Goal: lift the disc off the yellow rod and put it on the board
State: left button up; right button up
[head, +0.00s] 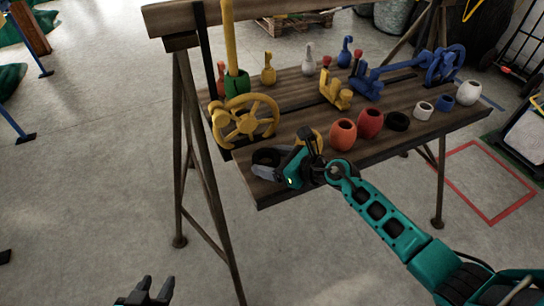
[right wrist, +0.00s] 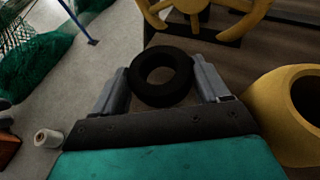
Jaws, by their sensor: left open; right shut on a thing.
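A black ring-shaped disc (right wrist: 162,72) sits between the fingers of my right gripper (right wrist: 163,85), which is shut on it. In the head view this disc (head: 265,156) is at the front left corner of the wooden board (head: 290,97), at or just above its surface; I cannot tell if it touches. My right gripper (head: 269,166) reaches there from the right. The yellow rod (head: 230,40) stands upright at the board's left end, with a green piece (head: 237,83) around its lower part. My left gripper (head: 150,293) is open and empty, low over the floor.
A yellow handwheel (head: 246,121) stands behind the held disc. A yellow pot (right wrist: 290,110) is close to the right of my right gripper.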

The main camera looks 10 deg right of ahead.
jog(key=shift+f, duration=0.3)
jog(key=o, duration=1.1)
jog(key=p+v, duration=0.1)
jog(key=v, duration=1.2)
